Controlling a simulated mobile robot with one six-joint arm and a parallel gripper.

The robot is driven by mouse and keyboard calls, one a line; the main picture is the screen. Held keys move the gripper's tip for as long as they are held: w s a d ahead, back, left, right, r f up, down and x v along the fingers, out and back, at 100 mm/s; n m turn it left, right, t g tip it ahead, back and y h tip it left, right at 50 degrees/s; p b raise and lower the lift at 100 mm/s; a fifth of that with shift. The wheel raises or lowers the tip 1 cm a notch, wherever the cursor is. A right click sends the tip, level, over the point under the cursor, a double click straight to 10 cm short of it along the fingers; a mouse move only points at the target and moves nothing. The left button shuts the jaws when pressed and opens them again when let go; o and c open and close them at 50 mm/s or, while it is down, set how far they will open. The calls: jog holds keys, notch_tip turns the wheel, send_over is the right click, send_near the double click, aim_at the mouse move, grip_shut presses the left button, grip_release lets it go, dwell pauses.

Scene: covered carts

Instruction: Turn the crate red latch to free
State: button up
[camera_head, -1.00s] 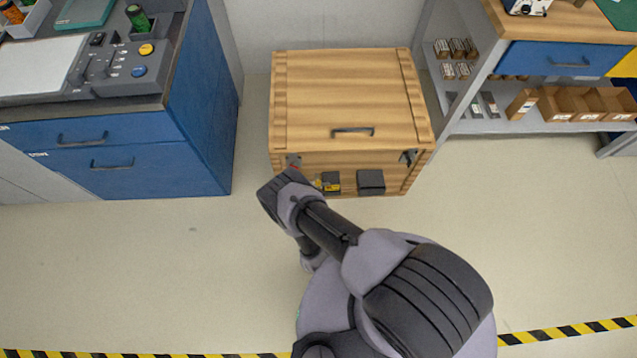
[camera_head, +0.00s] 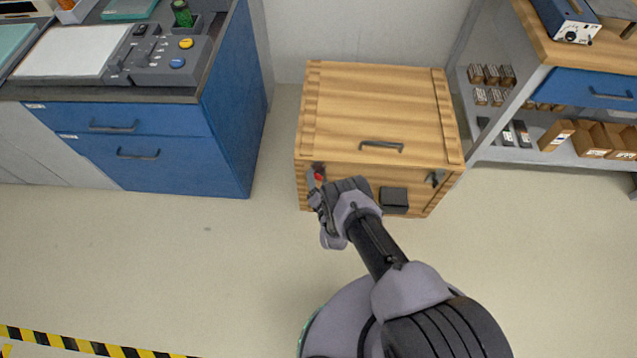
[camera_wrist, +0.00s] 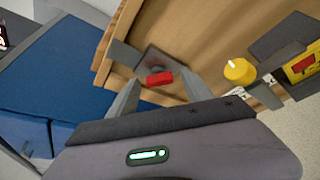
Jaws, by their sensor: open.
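The wooden crate (camera_head: 375,105) stands on the floor ahead, lid closed, with a dark handle (camera_head: 381,146) near the lid's front edge. The red latch (camera_head: 319,177) is on the crate's front at its upper left. In the wrist view the red latch (camera_wrist: 159,79) sits in front of a grey metal plate on the wood. My gripper (camera_wrist: 152,87) is open, its two grey fingers on either side of the red latch. I cannot tell whether they touch it. In the head view my wrist hides part of the crate's front, and the fingertips are hard to make out.
A yellow knob (camera_wrist: 239,71) and a yellow device (camera_wrist: 302,66) are right of the latch. A dark box (camera_head: 394,199) and a second, dark latch (camera_head: 434,179) are on the crate's front. A blue cabinet (camera_head: 160,150) stands left, shelving (camera_head: 560,155) right. Floor between is clear.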

jog(key=shift+w, duration=0.1)
grip_shut()
dwell(0.4)
jog(key=shift+a+r+n+g+h, duration=0.15)
jog(key=shift+n+g+h, duration=0.15)
jog(key=shift+n+h, duration=1.5)
jog(key=shift+n, duration=0.8)
grip_release()
